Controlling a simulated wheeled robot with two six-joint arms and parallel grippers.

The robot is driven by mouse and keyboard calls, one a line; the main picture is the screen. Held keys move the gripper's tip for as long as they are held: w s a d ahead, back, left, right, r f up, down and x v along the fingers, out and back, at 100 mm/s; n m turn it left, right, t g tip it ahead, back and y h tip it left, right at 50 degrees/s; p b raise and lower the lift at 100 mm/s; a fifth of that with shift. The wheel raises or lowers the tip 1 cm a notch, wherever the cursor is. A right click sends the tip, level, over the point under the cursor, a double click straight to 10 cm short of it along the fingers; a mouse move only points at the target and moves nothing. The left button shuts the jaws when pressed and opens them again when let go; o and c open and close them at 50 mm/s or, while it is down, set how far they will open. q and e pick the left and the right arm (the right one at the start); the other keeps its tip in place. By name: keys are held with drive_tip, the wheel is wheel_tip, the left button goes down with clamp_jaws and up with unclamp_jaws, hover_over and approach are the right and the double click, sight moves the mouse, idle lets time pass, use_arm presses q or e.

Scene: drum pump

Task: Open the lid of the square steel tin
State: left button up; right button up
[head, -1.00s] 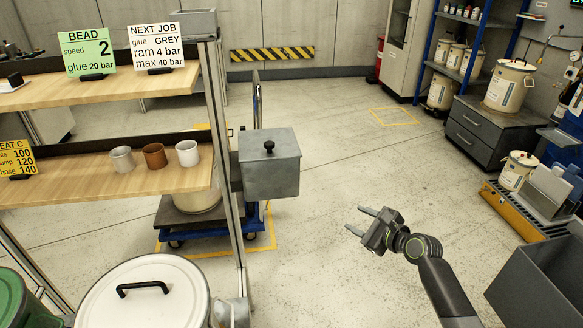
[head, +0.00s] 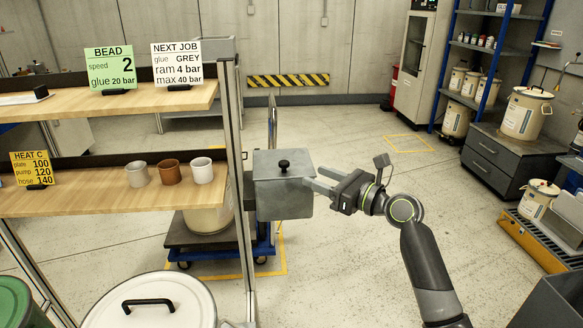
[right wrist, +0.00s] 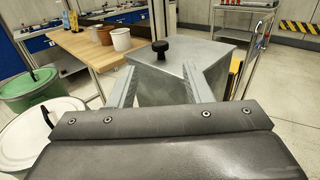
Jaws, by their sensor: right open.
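The square steel tin (head: 284,198) is grey and is fixed beside the shelf post in the head view. Its lid (head: 268,163) is shut and has a black knob (head: 284,165) on top. My right gripper (head: 312,178) is open and empty, with its fingertips close to the tin's right side. In the right wrist view the tin (right wrist: 165,88) stands between and beyond the two fingers, with the knob (right wrist: 160,50) above them. I cannot tell whether the fingertips touch the tin. My left gripper is not in view.
A wooden shelf (head: 110,186) with several cups is left of the tin. A blue trolley (head: 222,252) with a drum stands behind and below it. A white lidded drum (head: 150,305) is at the front left.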

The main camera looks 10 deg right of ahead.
sight(288, 165)
drive_tip(key=x, duration=0.8)
drive_tip(key=shift+w+a, duration=0.25)
drive_tip(key=shift+c, duration=0.2)
clamp_jaws()
